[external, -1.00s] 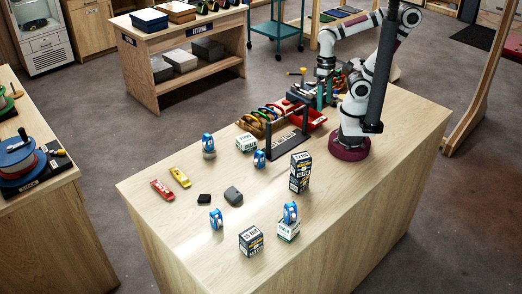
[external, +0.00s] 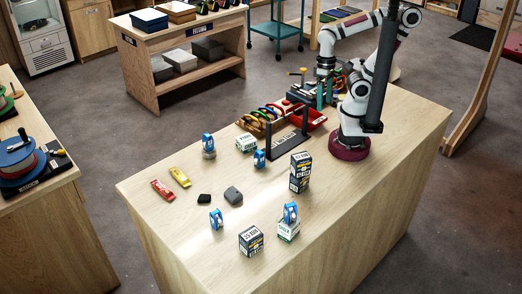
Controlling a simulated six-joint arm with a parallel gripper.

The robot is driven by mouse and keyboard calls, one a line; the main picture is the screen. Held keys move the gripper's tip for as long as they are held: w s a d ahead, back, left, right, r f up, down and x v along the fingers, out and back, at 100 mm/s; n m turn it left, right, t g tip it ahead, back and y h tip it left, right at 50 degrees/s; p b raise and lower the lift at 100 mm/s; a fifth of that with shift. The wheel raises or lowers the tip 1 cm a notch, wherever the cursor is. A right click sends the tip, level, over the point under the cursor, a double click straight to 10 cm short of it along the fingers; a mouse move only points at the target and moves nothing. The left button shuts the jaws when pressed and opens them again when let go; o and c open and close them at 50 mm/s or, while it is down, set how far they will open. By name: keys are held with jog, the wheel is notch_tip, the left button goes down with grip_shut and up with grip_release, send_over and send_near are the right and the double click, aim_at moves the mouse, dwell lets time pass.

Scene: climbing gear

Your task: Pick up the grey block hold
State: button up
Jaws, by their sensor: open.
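The grey block hold (external: 233,195) lies on the wooden bench top, left of the middle. A smaller, darker block (external: 204,199) lies just left of it, apart from it. My gripper (external: 324,84) points down over the far part of the bench, among the tools by the rack, well away from the grey hold. It is open and I see nothing held in it. Its fingertips are small and hard to make out against the clutter behind.
Red (external: 162,189) and yellow (external: 180,177) pieces lie left of the hold. Blue-wheeled pieces, one at the front (external: 216,219), and printed boxes, one tall (external: 300,172), stand around it. A dark rack (external: 288,142) stands between hold and arm.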

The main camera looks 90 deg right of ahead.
aim_at(237, 190)
dwell(0.4)
jog(key=w+a+r+m+g+y, duration=0.1)
jog(key=a+m+g+y, duration=0.15)
jog(key=a+y, duration=0.8)
jog(key=w+a+m+t+y, duration=0.3)
jog(key=w+a+m, duration=0.5)
jog(key=w+a, duration=0.45)
jog(key=w+d+f+m+t+h, duration=0.1)
jog(key=w+f+m+t+h, duration=0.1)
jog(key=f, duration=0.4)
jog(key=w+d+f+m+t+h, duration=0.1)
jog(key=w+f+m+t+h, duration=0.1)
jog(key=w+f+m+t, duration=0.2)
jog(key=w+d+f+m+t+h, duration=0.1)
jog(key=w+f+m+t, duration=0.3)
jog(key=f, duration=0.6)
jog(key=shift+w+d+f+m+h, duration=0.1)
jog(key=shift+w+f+m+h, duration=0.05)
jog(key=shift+w+m+h, duration=0.6)
jog(key=x, duration=0.7)
jog(key=c, duration=1.4)
